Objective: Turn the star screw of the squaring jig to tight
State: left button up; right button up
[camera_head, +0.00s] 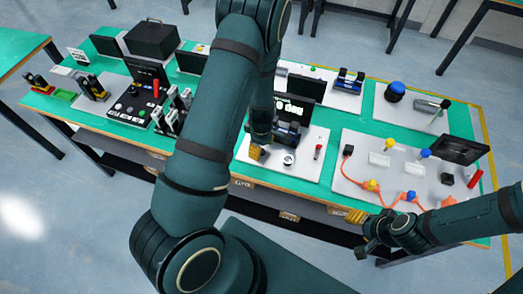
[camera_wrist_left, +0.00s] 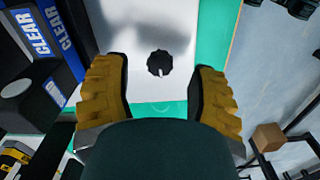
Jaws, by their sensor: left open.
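The star screw (camera_wrist_left: 160,63) shows in the left wrist view as a small black lobed knob on a white plate (camera_wrist_left: 150,20). My left gripper (camera_wrist_left: 163,75) is open, with one yellow finger pad on each side of the knob and a gap on both sides. The knob's height relative to the pads is hard to tell. In the head view, my left gripper (camera_head: 258,152) is low over the white board in the middle of the table, and I cannot make out the knob there. My right gripper (camera_head: 362,232) is off the table's front edge; its finger gap is unclear.
Dark blocks with blue CLEAR labels (camera_wrist_left: 38,35) stand left of my left gripper in the wrist view. A small screen (camera_head: 300,85) stands behind that gripper. The board at right (camera_head: 350,150) holds coloured knobs and an orange cable. The green table edge (camera_wrist_left: 208,30) is close by.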

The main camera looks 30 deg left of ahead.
pick_arm(q)
jog(key=shift+f, duration=0.85)
grip_shut()
